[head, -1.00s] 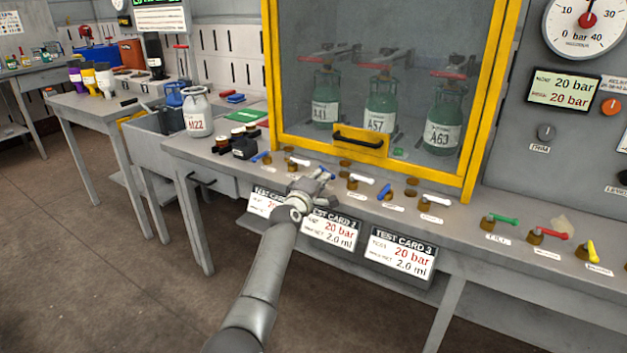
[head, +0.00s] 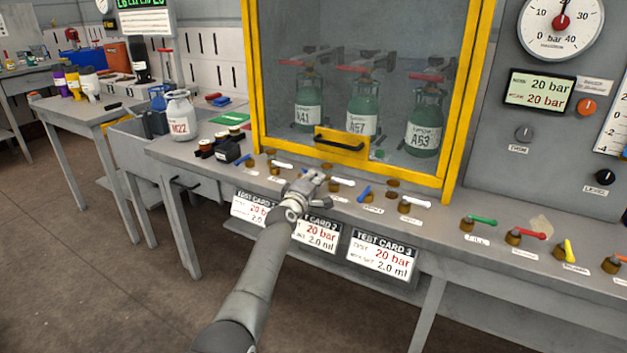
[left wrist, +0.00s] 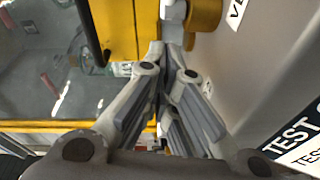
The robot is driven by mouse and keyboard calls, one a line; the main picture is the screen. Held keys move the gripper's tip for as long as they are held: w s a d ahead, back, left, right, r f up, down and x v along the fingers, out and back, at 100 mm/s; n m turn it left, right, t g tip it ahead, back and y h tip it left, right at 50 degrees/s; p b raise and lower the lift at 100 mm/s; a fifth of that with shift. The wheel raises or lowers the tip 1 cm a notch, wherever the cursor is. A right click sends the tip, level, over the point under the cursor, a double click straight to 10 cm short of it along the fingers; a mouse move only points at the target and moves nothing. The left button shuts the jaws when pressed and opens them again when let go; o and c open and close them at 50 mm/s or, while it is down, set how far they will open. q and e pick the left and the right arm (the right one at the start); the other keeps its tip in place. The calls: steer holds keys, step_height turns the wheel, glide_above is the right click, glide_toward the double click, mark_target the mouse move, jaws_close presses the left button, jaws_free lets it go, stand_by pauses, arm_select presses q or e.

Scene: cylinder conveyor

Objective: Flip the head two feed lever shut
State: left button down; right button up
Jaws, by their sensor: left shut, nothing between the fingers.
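A row of small brass valves with blue and white levers runs along the bench front below the yellow-framed cabinet. My left gripper (head: 316,188) is shut and empty, low over this row above test card 2 (head: 318,236). It covers the middle blue lever in the head view. A white lever (head: 342,181) is just right of the fingers. In the left wrist view, the shut fingers (left wrist: 160,50) point at a brass valve body (left wrist: 203,20) with a white part beside it; touching or apart, I cannot tell. I cannot read which lever is head two feed. My right gripper is out of view.
The yellow cabinet frame (head: 447,150) and its handle (head: 340,144) stand close behind the levers. Another blue lever (head: 365,194) and white lever (head: 415,202) lie to the right. Green (head: 482,221), red (head: 530,234) and yellow (head: 569,251) levers are farther right.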

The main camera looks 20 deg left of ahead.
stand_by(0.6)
arm_select(q)
steer(key=shift+s+d+r, duration=0.1)
steer(key=shift+s+d, duration=0.1)
steer(key=shift+s, duration=0.55)
steer(key=s, duration=1)
steer(key=shift+s+a+r, duration=0.2)
